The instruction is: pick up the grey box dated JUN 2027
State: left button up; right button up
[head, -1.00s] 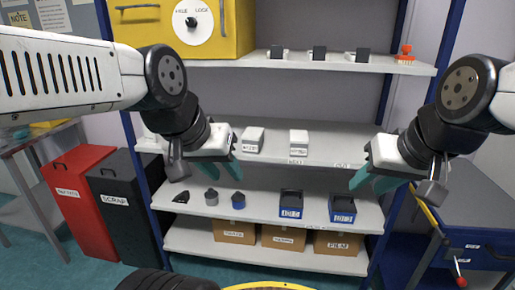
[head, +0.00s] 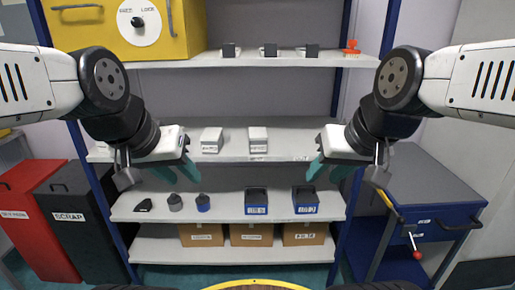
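Two pale grey-white boxes stand apart on the middle shelf: a left box (head: 211,140) and a right box (head: 258,140). Their markings are too small to read, so I cannot tell which one is dated JUN 2027. My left gripper (head: 180,173) is open and empty, with teal fingers in front of the shelf, left of and lower in the picture than the boxes. It hides part of the shelf's left end. My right gripper (head: 327,172) is open and empty, right of the boxes, and hides part of the shelf's right end.
The middle shelf (head: 295,146) has bare room right of the boxes. A yellow cabinet (head: 85,32), several dark blocks and an orange item (head: 350,47) are on the top shelf. Blue bins (head: 305,200) stand below. A blue cart (head: 430,190) is at right, a black scrap bin (head: 72,225) at left.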

aim_at(211, 139)
jog(key=i+j, duration=0.1)
jog(key=j, duration=0.3)
jog(key=i+j, duration=0.15)
jog(key=j, duration=0.2)
jog(key=i+j, duration=0.1)
jog(key=j, duration=0.3)
jog(key=i+j, duration=0.1)
jog(key=j, duration=0.3)
jog(key=i+j, duration=0.15)
jog(key=j, duration=0.25)
jog(key=l+z, duration=0.05)
